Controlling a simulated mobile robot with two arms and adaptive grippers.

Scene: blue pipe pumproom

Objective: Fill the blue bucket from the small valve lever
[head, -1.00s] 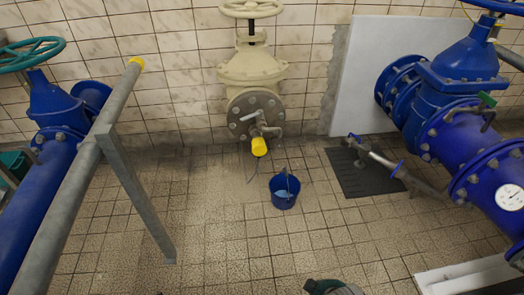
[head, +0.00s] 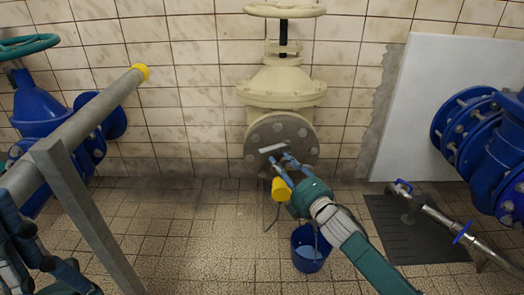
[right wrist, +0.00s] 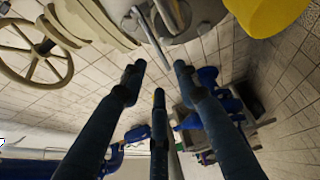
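The blue bucket (head: 308,262) stands upright on the floor below the beige valve, partly behind my right arm; a lighter blue patch shows inside it. The small valve lever (head: 272,148) is a pale bar on the round grey flange, above a yellow-capped outlet (head: 282,202). It also shows in the right wrist view as a silver bar (right wrist: 153,42). My right gripper (head: 287,163) is just below and right of the lever.
A beige handwheel (head: 284,10) tops the valve. A grey pipe rail (head: 75,125) with a post stands at left. Blue pipework (head: 480,140) and a metal pipe over a dark floor grate (head: 400,240) lie at right. Tiled floor at centre left is clear.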

